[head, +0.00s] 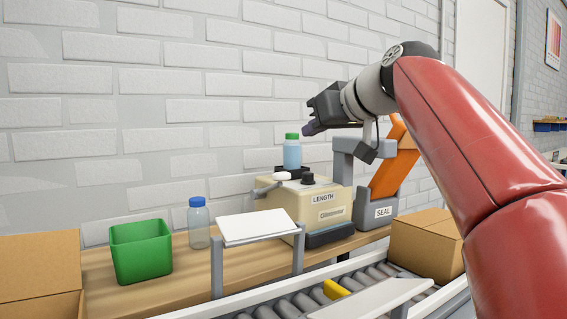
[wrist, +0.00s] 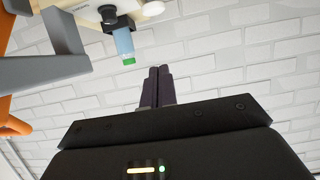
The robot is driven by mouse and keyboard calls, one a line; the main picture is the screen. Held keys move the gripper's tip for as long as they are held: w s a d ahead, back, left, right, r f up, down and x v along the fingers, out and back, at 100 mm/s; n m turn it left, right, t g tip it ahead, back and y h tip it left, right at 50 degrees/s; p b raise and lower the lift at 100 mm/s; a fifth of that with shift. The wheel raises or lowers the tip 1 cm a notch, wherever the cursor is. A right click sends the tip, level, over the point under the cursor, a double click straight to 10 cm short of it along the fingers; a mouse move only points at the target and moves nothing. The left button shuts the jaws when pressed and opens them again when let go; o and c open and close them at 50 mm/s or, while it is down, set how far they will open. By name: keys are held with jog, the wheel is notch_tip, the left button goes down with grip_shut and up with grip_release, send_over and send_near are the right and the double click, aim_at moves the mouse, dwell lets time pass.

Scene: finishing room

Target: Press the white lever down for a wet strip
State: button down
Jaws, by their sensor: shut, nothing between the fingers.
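A cream tape dispenser (head: 318,206) marked LENGTH stands on the wooden bench. Its white lever (head: 282,176) is at the upper left of the machine, beside a black knob (head: 307,179). In the wrist view the rounded white lever end (wrist: 152,9) shows at the top edge. A blue bottle with a green cap (head: 292,152) stands upright on top of the machine, behind the lever. My gripper (head: 312,129) is shut and empty, above the machine and near the green cap, apart from the lever. Its fingers (wrist: 158,72) lie together in the wrist view.
An orange and grey SEAL machine (head: 384,212) stands close on the right. A green bin (head: 141,250), a clear blue-capped bottle (head: 199,224) and a raised white plate (head: 257,228) are on the left. Cardboard boxes (head: 427,244) and a roller conveyor are in front.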

jog(key=p, duration=0.1)
send_over(287, 176)
notch_tip(287, 176, down, 4)
jog(key=shift+r, duration=0.15)
jog(key=shift+s+d+f+b, duration=0.15)
jog(key=shift+f+b, duration=0.65)
jog(key=shift+f, duration=1.25)
